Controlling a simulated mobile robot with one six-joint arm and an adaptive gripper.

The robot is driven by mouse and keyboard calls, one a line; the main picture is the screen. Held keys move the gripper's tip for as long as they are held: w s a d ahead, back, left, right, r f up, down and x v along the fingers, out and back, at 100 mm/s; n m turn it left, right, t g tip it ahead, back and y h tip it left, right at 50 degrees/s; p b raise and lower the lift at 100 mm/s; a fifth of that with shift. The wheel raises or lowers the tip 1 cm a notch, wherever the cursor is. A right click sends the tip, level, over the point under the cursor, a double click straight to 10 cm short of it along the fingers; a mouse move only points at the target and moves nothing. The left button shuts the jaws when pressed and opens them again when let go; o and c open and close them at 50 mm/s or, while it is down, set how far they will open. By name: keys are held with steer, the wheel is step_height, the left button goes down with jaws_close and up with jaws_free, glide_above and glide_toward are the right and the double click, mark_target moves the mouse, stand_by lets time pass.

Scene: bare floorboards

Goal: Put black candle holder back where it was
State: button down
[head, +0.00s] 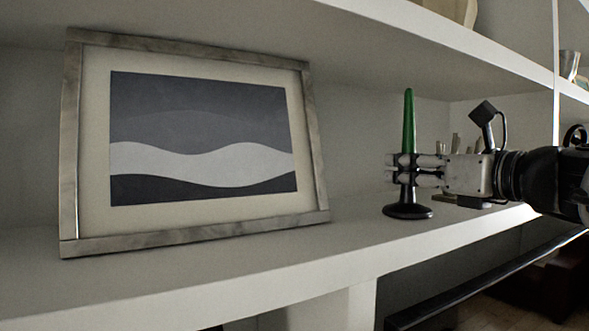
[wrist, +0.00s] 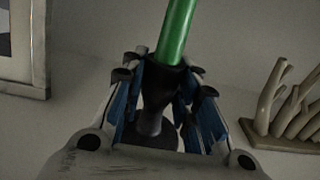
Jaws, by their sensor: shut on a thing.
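The black candle holder (head: 408,211) with a green candle (head: 409,122) in it is upright on the white shelf, right of the framed picture. Its round base appears at the shelf surface; I cannot tell whether it touches. My gripper (head: 405,169) comes in from the right and is shut around the holder's stem, hiding part of it. In the wrist view the holder (wrist: 156,105) stands between the two fingers of my gripper (wrist: 160,95), with the green candle (wrist: 177,32) rising above.
A framed wave picture (head: 190,236) leans on the shelf at left and shows at the wrist view's left edge. A beige branching ornament (wrist: 285,110) stands right of the holder, partly hidden behind my gripper in the head view. An upper shelf (head: 420,45) runs overhead. Shelf in front of the frame is clear.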

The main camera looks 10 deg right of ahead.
steer(key=shift+r, duration=0.1)
steer(key=c, duration=1.2)
jaws_free()
steer(key=shift+f, duration=0.2)
steer(key=shift+c, duration=0.2)
steer(key=shift+r, duration=0.1)
steer(key=shift+s+d, duration=0.1)
steer(key=shift+s, duration=0.15)
steer(key=v, duration=1.1)
steer(key=shift+s+b, duration=0.3)
steer(key=shift+b, duration=0.15)
steer(key=shift+r, duration=0.1)
